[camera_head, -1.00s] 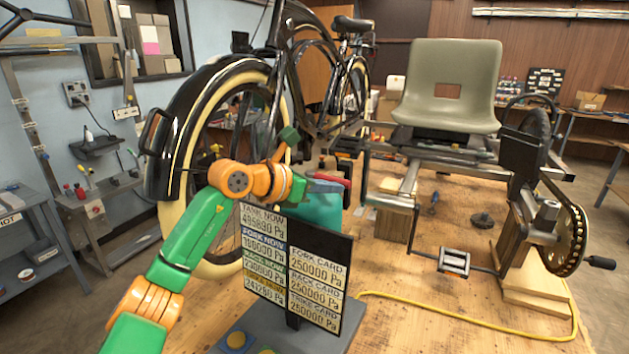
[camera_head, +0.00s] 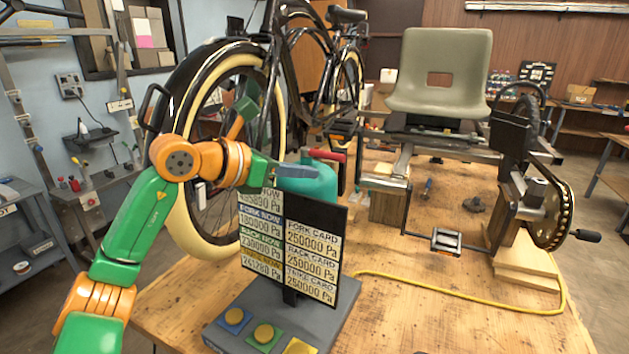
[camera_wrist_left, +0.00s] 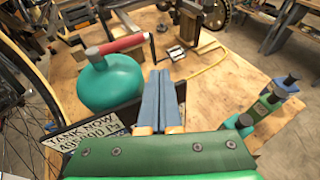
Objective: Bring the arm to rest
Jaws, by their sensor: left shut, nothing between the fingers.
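My left arm, green and orange, comes in from the left in the head view. Its gripper (camera_head: 297,171) is above the top edge of the pressure board (camera_head: 291,245), in front of the teal tank (camera_head: 325,183). In the left wrist view its blue-grey fingers (camera_wrist_left: 158,100) lie together with nothing between them. The tank (camera_wrist_left: 112,84), with its red handle (camera_wrist_left: 124,44), is left of the fingers there and apart from them. The board (camera_wrist_left: 85,133) is partly hidden below the gripper. My right gripper is not in view.
The board stands on a grey base (camera_head: 345,312) with blue, green and yellow buttons. The black bicycle's wheel (camera_head: 185,225) is close behind my left arm. The trike frame with its grey seat (camera_head: 440,72) stands at right.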

